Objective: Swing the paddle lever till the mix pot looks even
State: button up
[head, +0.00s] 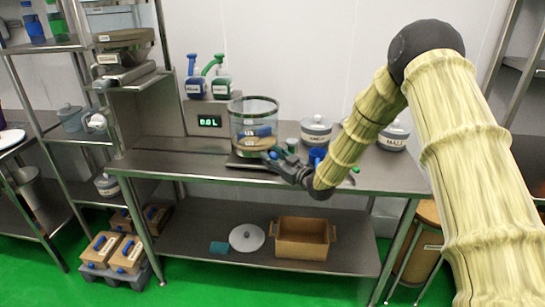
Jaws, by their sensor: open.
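The mix pot (252,110) is a clear cylinder on the steel table, with bluish and tan contents low inside it. I cannot tell from here how even the contents are. My gripper (272,157) is open at the pot's lower right front. I cannot tell whether it touches the pot. A small blue part shows at the fingertips; I cannot tell whether it belongs to the paddle lever, which I cannot make out clearly. My arm reaches in from the right.
Lidded pots (316,130) stand right of the mix pot, with a blue cup (317,156) close to my wrist. A lit display (209,121) and blue and green pump bottles (221,84) stand behind left. The table's front left (160,160) is clear. A tan crate (302,240) sits below.

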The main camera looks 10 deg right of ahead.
grip_shut()
jog(key=shift+a, duration=0.2)
